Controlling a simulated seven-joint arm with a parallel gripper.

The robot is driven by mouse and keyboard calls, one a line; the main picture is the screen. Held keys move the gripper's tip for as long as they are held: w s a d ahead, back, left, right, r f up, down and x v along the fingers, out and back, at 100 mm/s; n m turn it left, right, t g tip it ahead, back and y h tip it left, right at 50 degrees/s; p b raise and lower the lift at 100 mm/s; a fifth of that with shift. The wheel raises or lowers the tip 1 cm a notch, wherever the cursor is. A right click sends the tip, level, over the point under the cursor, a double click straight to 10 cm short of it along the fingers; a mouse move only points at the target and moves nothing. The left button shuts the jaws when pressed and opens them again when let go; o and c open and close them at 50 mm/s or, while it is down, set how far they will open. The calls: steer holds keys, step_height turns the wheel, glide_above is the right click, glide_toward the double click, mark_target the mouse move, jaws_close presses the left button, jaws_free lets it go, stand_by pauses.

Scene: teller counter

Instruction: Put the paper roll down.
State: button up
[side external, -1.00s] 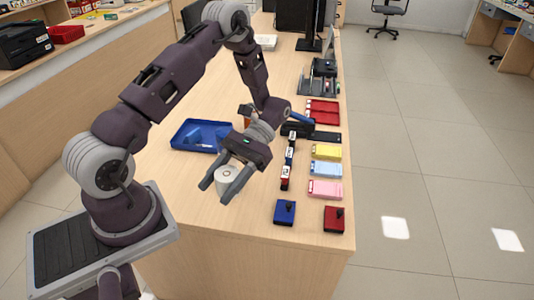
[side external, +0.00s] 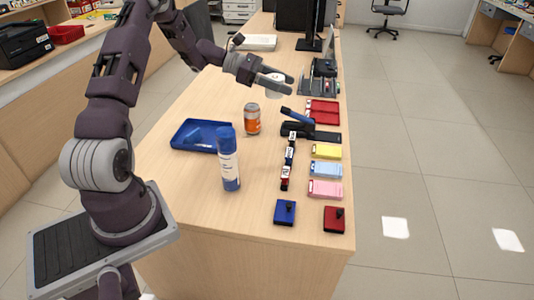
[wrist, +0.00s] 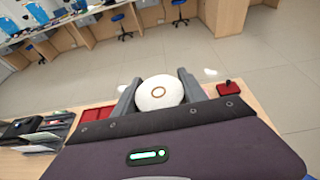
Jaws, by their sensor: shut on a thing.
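The white paper roll (wrist: 159,93) sits between the two fingers of my gripper (wrist: 158,90) in the wrist view, its round end with a brown core ring showing. In the side view my gripper (side external: 277,83) is shut on the paper roll (side external: 275,91), held above the far right part of the counter (side external: 190,185). The roll is partly hidden by the fingers there and appears to be clear of the counter top.
A blue spray can (side external: 228,160), an orange can (side external: 252,119) and a blue tray (side external: 190,147) stand on the counter. The counter's near left is bare.

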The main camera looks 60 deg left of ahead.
steer(key=a+r+n+t+y, duration=0.1)
steer(key=a+r+n+y, duration=0.1)
steer(key=a, duration=0.3)
steer(key=f, duration=1.8)
steer(key=w+f, duration=0.1)
steer(key=f, duration=0.8)
steer(key=shift+d+f, duration=0.15)
steer(key=shift+d, duration=0.05)
steer(key=shift+f, duration=0.1)
steer(key=o, duration=1.4)
